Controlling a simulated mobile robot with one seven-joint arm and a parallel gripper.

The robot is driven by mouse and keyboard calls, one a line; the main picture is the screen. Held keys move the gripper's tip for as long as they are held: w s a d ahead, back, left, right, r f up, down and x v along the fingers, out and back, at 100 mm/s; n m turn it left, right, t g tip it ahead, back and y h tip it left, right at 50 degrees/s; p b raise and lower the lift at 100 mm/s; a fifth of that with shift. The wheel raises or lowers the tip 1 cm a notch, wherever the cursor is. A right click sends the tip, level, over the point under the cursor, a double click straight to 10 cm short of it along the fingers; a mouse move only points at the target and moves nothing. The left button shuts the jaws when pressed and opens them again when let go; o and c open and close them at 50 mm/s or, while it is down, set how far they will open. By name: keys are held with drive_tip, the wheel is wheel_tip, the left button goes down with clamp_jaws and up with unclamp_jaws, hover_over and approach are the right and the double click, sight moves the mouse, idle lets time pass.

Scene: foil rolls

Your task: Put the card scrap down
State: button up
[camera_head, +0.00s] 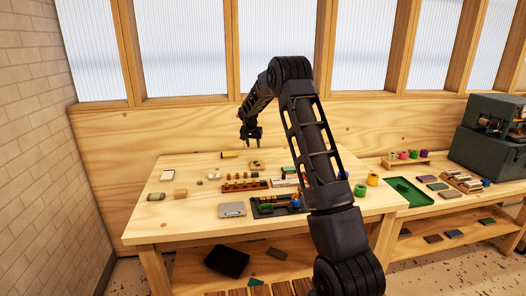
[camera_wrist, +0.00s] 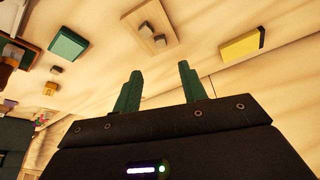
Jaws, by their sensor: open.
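My gripper (camera_head: 250,138) is over the far part of the wooden table, near the back wall. In the wrist view its two green fingers (camera_wrist: 160,76) stand apart with nothing between them. A flat tan piece (camera_wrist: 135,22) with two small grey blocks on it lies beyond the fingertips, apart from them; it also shows below the gripper in the head view (camera_head: 257,170). I cannot tell whether it is the card scrap. A pale flat piece (camera_head: 167,175) lies at the table's far left. No piece is clearly recognisable as the card scrap.
A wooden rack (camera_head: 245,186), a grey plate (camera_head: 232,209) and a dark tray (camera_head: 264,211) fill the middle. A green tray (camera_head: 412,196) is on the right table. The front left is clear.

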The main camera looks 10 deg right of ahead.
drive_tip(key=s+d+r+n, duration=0.1)
drive_tip(key=s+d+r, duration=0.2)
drive_tip(key=s+r, duration=0.55)
drive_tip(key=s+d+r, duration=0.2)
drive_tip(key=s+r, duration=0.4)
drive_tip(key=s, duration=0.6)
drive_tip(key=s+d+r+n, duration=0.1)
drive_tip(key=s+d+r, duration=0.2)
drive_tip(key=s+r, duration=0.6)
drive_tip(key=s+d+f+n+y, duration=0.1)
drive_tip(key=s+f, duration=0.1)
drive_tip(key=s, duration=1.4)
drive_tip(key=s+d+f+n, duration=0.1)
drive_tip(key=s+f, duration=0.2)
drive_tip(key=s, duration=1.4)
drive_tip(key=shift+s+f+n+t+y, duration=0.2)
drive_tip(key=shift+s+n+t+y, duration=0.1)
drive_tip(key=shift+y, duration=0.1)
idle(1.4)
